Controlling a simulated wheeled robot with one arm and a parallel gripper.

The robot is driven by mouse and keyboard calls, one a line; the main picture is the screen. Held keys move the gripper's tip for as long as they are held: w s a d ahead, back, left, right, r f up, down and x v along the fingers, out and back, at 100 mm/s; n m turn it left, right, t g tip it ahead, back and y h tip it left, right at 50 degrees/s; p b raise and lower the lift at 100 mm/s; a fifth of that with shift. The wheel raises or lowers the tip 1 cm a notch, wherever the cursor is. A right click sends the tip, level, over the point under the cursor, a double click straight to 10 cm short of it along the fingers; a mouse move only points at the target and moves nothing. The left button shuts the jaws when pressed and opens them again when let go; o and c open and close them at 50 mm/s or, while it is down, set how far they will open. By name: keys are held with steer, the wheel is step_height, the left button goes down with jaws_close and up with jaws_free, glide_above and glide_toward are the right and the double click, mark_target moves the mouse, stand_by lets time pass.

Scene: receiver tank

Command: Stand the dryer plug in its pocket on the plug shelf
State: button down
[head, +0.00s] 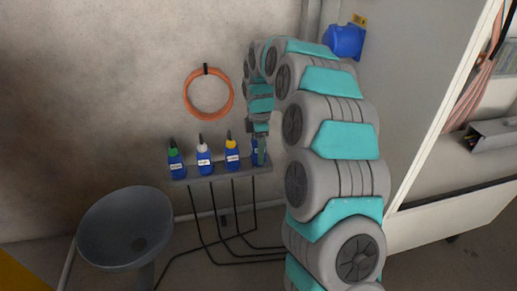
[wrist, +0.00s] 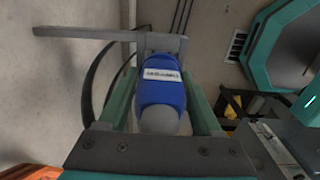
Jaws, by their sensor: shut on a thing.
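The dryer plug is blue with a white label and a grey end. It lies between the two green fingers of my gripper (wrist: 160,88), which are shut on it, in the wrist view (wrist: 162,92). In the head view my gripper (head: 260,150) is at the right end of the plug shelf (head: 220,173) and hides most of that plug. The shelf is a narrow grey ledge on the wall; its end shows beyond the plug in the wrist view (wrist: 100,34). I cannot tell whether the plug is in the pocket or just above it.
Three blue plugs stand upright on the shelf, with green (head: 175,158), white (head: 204,156) and yellow (head: 232,152) tops. Black cables (head: 196,215) hang below. An orange hose coil (head: 208,93) hangs above. A grey funnel-shaped bowl (head: 125,228) stands lower left; a white cabinet (head: 430,100) is right.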

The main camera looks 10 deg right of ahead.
steer(key=shift+f, duration=0.6)
jaws_free()
